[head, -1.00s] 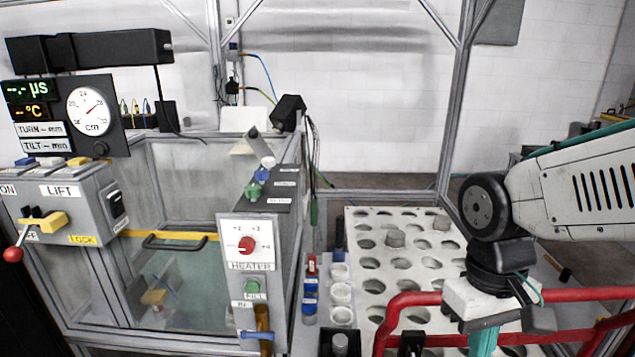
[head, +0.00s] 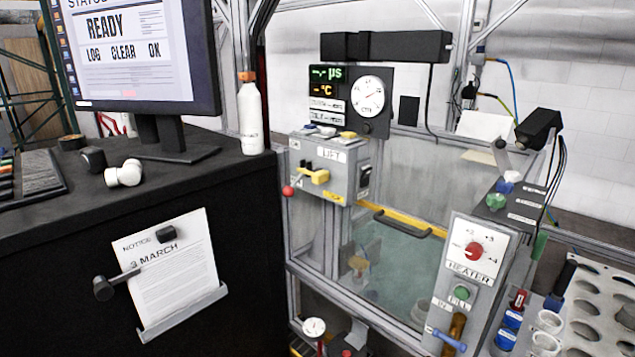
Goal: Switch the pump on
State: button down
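No label reading "pump" is legible. The tank rig has a grey LIFT box (head: 303,158) with a yellow lever (head: 315,176), a red ball handle (head: 288,191) and a black rocker switch (head: 366,177). To its right, the HEATER panel (head: 459,232) carries a red knob (head: 473,251), a green FILL button (head: 461,293) and a blue-handled valve (head: 450,341). On top behind it are a green knob (head: 496,201) and a blue one (head: 507,187) with small unreadable labels. My gripper is out of view.
A black desk (head: 60,290) fills the left, with a monitor (head: 140,50) showing READY, a white bottle (head: 250,115) and a clipped notice (head: 170,270). A glass-walled tank (head: 400,260) stands centre. A holed rack (head: 600,285) and cups are at right. A gauge (head: 314,328) sits low, near centre.

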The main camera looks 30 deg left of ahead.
aim_at(364, 177)
jog(key=u, duration=1)
